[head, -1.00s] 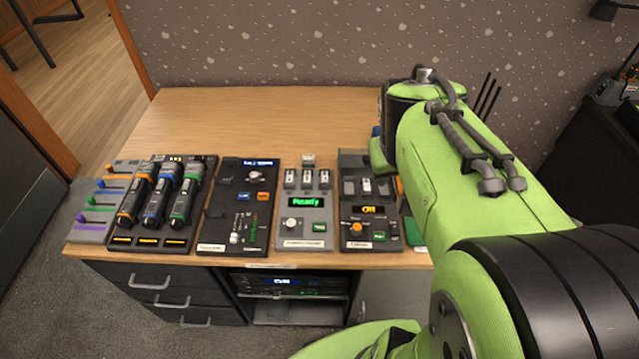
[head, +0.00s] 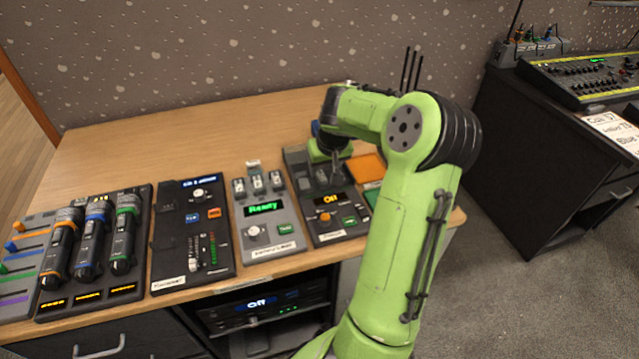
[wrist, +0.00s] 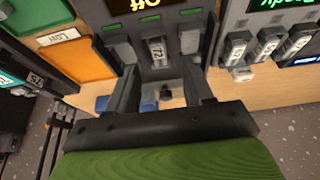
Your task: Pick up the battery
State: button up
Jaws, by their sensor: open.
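My gripper (wrist: 165,82) is open and points down over the charger (wrist: 168,72) whose display reads Off. It also shows in the head view (head: 335,172), at the back of that charger. A small grey battery (wrist: 157,50) with a label like 72 stands in the middle slot, and in the wrist view it lies between and just beyond my fingers. I cannot tell whether they touch it. A second charger (head: 268,222) reads Ready and holds three batteries (head: 257,183). One more battery (head: 253,164) lies behind it.
An orange pad (head: 367,168) lies right of the Off charger. A fader panel (head: 192,235) and a rack of three microphones (head: 92,245) stand to the left. The rear of the wooden desk (head: 130,150) is clear. Thin dark rods rise behind my arm.

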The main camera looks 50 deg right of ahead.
aim_at(322, 176)
jog(key=b+x, duration=0.2)
jog(key=x, duration=0.3)
jog(key=shift+w+d+f, duration=0.1)
jog(key=shift+d+f, duration=0.1)
jog(key=shift+f, duration=0.1)
jog(key=shift+r, duration=0.1)
grip_shut()
